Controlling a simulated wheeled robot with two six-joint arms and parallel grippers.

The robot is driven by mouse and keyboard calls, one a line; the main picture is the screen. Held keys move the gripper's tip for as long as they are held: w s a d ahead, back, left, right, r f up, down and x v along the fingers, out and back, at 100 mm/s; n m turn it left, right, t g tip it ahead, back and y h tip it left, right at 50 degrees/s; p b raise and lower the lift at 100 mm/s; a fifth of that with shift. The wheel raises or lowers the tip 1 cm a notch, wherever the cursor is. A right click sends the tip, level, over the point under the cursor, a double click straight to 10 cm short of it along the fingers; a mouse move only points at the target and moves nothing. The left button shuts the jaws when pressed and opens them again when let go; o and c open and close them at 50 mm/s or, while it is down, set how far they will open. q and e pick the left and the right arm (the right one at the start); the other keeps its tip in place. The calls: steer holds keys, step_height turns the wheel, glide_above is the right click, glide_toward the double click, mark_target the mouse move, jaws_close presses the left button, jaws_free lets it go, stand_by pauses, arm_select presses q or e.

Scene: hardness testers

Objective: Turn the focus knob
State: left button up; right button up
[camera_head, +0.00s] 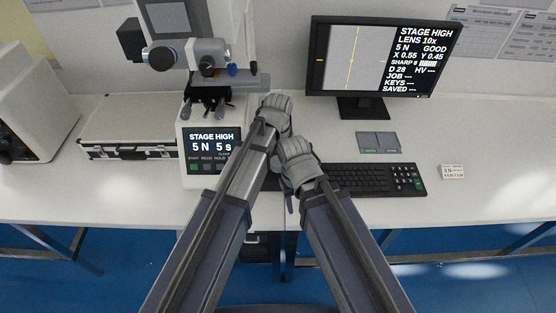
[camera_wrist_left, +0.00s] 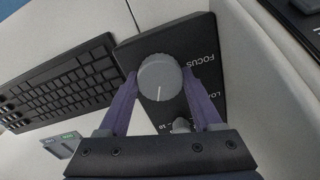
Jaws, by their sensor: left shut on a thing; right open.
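The focus knob (camera_wrist_left: 158,78) is a round grey dial with a white pointer line, on a black control panel (camera_wrist_left: 207,40) beside the word FOCUS. In the left wrist view, the two purple fingers of my left gripper (camera_wrist_left: 161,76) close on the knob from both sides. In the head view the knob and my left fingertips are hidden behind my arms. My right gripper (camera_head: 289,203) is open, close beside the left arm; only a small purple part of its fingers shows. A second, smaller knob (camera_wrist_left: 181,126) is partly visible beside the focus knob, near a LOAD label.
The tester (camera_head: 209,170) reads STAGE HIGH, 5 N, 5 s. An aluminium case (camera_head: 130,128) stands left; the right desk is mostly clear.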

mark_target(278, 161)
arm_select(q)
steer(key=n, duration=0.4)
steer(key=o, duration=1.4)
steer(key=shift+c, duration=0.2)
steer(key=shift+r, duration=0.1)
step_height(278, 161, up, 8)
steer(key=p, duration=0.8)
steer(key=shift+f, duration=0.2)
